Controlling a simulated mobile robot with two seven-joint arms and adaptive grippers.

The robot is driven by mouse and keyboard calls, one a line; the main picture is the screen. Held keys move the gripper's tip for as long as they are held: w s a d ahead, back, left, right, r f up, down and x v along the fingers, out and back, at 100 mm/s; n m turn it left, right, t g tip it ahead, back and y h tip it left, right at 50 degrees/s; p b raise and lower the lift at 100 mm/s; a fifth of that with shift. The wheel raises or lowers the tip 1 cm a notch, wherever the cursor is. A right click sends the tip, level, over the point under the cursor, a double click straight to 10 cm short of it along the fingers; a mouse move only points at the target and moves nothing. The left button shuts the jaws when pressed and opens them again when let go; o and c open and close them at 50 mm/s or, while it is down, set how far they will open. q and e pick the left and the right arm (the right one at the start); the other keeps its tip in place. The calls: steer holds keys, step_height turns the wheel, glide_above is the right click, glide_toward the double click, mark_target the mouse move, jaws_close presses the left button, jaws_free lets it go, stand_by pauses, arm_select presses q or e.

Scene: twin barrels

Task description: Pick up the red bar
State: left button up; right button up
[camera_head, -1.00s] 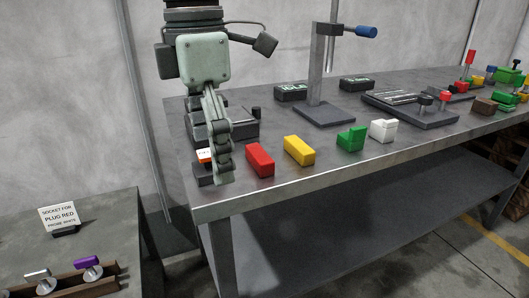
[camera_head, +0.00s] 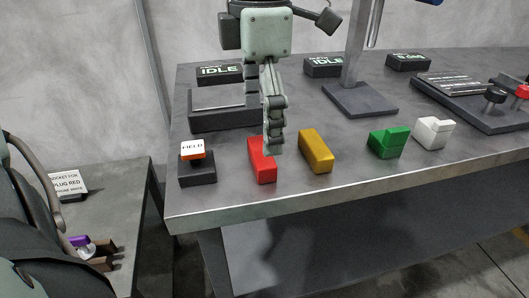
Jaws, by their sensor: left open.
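The red bar (camera_head: 262,168) lies on the grey metal table near its front edge, its long side running front to back. My left gripper (camera_head: 273,148) points down right at the red bar's far end and overlaps it in the picture. Its fingers are seen edge-on, and they hide part of the bar's far end. Whether they touch the bar is not clear. The left gripper is open. My right gripper is not in view.
A yellow bar (camera_head: 316,152) lies close to the right of the red one. A green block (camera_head: 388,143) and a white block (camera_head: 433,133) stand further right. A small stand with a FIELD label (camera_head: 193,149) is on the left. A press column (camera_head: 355,45) stands behind.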

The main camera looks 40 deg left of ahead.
mark_target(261, 150)
arm_select(q)
step_height(261, 150, down, 5)
steer(key=shift+r, duration=0.1)
steer(key=c, duration=1.8)
